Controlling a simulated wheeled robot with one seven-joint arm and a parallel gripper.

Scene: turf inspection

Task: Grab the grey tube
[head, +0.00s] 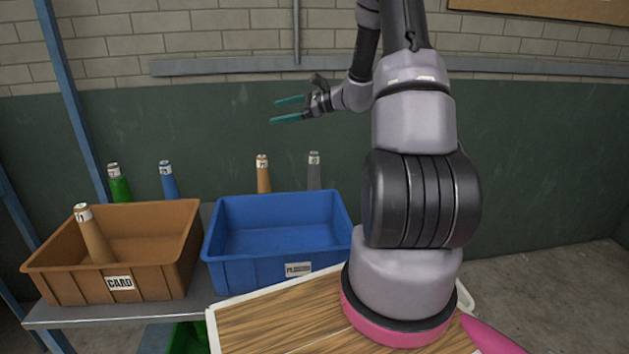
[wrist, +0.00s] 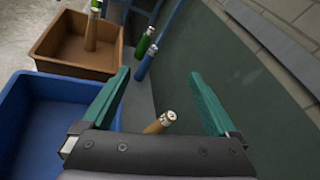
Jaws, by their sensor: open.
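The grey tube (head: 314,171) stands upright behind the blue crate's right part in the head view, its lower end hidden by the crate. It has a pale label band at its top. I cannot make it out in the wrist view. My gripper (head: 288,109) is open and empty, with teal fingers pointing left, high above the tubes. In the wrist view its two fingers (wrist: 165,105) are spread wide, with an orange-tan tube (wrist: 160,123) showing between them, farther down.
The blue crate (head: 280,268) and brown CARD crate (head: 112,285) stand on a grey table (head: 75,314). A tan tube (head: 95,235) leans in the brown crate. Green (head: 118,184), blue (head: 169,181) and orange-tan (head: 263,175) tubes stand behind. A dark green wall (head: 540,170) rises behind.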

